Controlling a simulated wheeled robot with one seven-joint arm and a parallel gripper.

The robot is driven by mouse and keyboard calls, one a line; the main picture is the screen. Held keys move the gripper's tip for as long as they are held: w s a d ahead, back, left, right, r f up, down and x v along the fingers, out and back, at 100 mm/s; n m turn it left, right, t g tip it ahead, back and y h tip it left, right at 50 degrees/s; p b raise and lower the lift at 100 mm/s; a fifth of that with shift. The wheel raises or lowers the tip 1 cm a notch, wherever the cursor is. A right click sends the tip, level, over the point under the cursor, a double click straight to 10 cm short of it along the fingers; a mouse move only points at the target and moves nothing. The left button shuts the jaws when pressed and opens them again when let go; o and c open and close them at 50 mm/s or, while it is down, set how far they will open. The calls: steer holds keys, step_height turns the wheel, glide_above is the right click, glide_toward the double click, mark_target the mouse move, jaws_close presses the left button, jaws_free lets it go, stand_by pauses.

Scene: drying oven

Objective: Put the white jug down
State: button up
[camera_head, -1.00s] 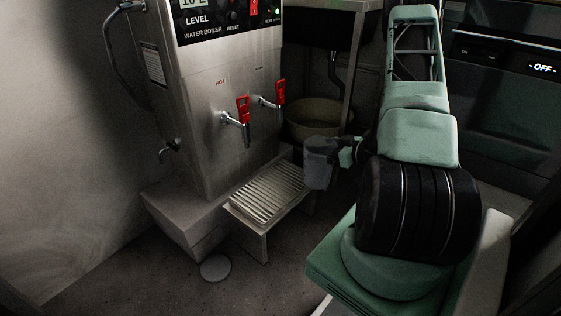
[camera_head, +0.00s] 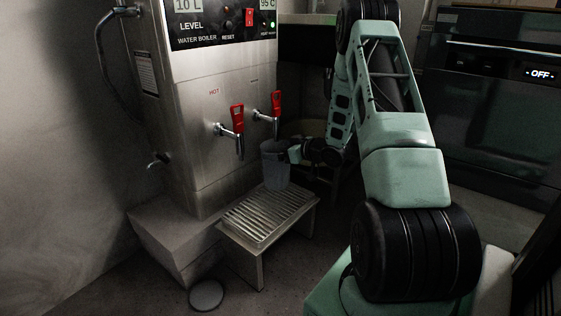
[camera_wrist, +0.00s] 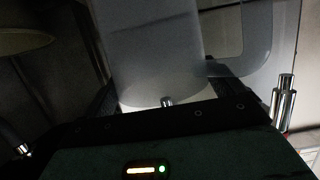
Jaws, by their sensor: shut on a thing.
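The white jug (camera_head: 276,168), grey in the dim light, is upright at the far right end of the slatted drip tray (camera_head: 240,222), below the right tap. I cannot tell whether its base touches the tray. My gripper (camera_head: 291,152) reaches it from the right and is shut on it. In the wrist view the jug (camera_wrist: 150,50) fills the space between the fingers of my gripper (camera_wrist: 165,95), and its handle (camera_wrist: 255,40) shows at the right. The jug's contents are hidden.
The steel water boiler (camera_head: 205,120) stands behind the tray, with a left tap (camera_head: 237,120) and a right tap (camera_head: 276,104), both red-handled. The near left part of the tray is bare. A round disc (camera_head: 206,295) lies on the floor. A dark oven (camera_head: 490,120) is at the right.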

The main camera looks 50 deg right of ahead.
step_height(320, 180, down, 2)
steer(key=shift+f+b, duration=0.1)
steer(key=shift+b, duration=0.35)
steer(key=shift+f, duration=0.1)
steer(key=o, duration=1)
steer(key=shift+f, duration=0.1)
steer(key=shift+c, duration=0.2)
steer(key=p+v, duration=0.5)
steer(key=v, duration=0.7)
steer(key=shift+r+p, duration=0.2)
steer(key=shift+p, duration=0.1)
